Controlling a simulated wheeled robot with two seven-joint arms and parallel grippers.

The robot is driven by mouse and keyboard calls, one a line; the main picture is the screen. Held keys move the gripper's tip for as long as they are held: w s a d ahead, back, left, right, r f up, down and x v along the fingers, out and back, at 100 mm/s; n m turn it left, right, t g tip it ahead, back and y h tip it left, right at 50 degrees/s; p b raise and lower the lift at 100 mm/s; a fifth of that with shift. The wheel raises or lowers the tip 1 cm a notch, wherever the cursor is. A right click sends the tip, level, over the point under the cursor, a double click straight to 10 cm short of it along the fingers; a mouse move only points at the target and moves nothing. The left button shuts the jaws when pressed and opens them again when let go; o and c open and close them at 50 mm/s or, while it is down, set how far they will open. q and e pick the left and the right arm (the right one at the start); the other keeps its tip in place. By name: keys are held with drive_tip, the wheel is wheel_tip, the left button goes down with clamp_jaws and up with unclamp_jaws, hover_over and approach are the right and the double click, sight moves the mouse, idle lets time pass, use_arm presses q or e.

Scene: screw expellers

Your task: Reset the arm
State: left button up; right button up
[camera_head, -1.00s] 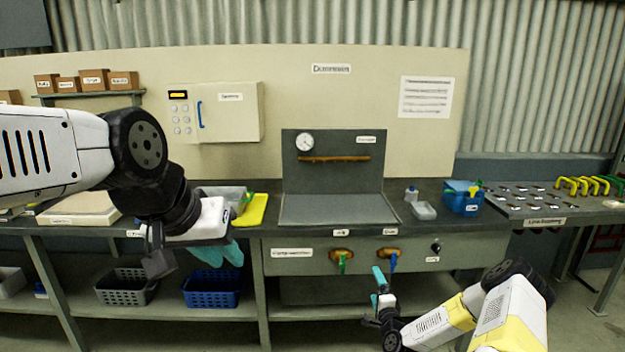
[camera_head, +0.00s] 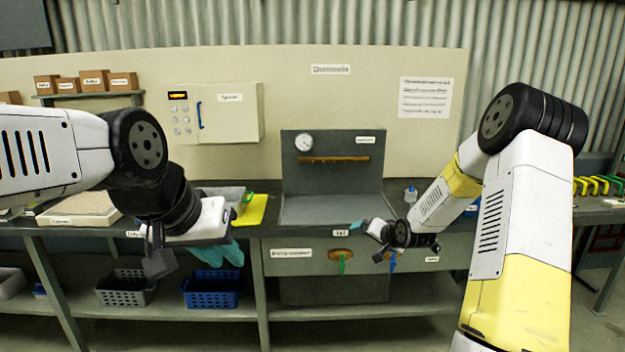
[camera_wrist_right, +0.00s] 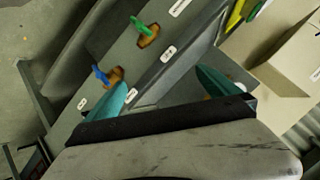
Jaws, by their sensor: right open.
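My right gripper (camera_head: 370,240) is raised in front of the bench's front edge, just above the level of the valves. In the right wrist view my right gripper (camera_wrist_right: 162,82) has its two teal fingers spread apart with nothing between them. The green valve handle (camera_head: 341,264) and the blue valve handle (camera_head: 393,263) stick out of the bench's front panel, the blue one partly behind the right wrist. They also show in the wrist view, the green handle (camera_wrist_right: 141,27) and the blue handle (camera_wrist_right: 101,74). My left gripper (camera_head: 219,254) hangs at the left with teal fingers overlapping, so its opening is unclear.
The grey press station (camera_head: 333,165) with a gauge stands on the bench. A yellow board (camera_head: 252,210) lies left of it. A grey basket (camera_head: 126,291) and a blue basket (camera_head: 212,292) sit on the lower shelf. A control cabinet (camera_head: 232,112) hangs on the back wall.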

drive_tip(key=s+a+r+n+g+h, duration=0.1)
drive_tip(key=s+r+n+g+h, duration=0.15)
drive_tip(key=s+r, duration=1.55)
drive_tip(key=s+a+r+n+g, duration=0.1)
drive_tip(key=s, duration=0.9)
drive_tip(key=s+a+r+n+g+y, duration=0.1)
drive_tip(key=s+a+r+n, duration=0.1)
drive_tip(key=s, duration=0.8)
drive_tip(key=shift+s, duration=0.4)
drive_tip(key=shift+y, duration=0.25)
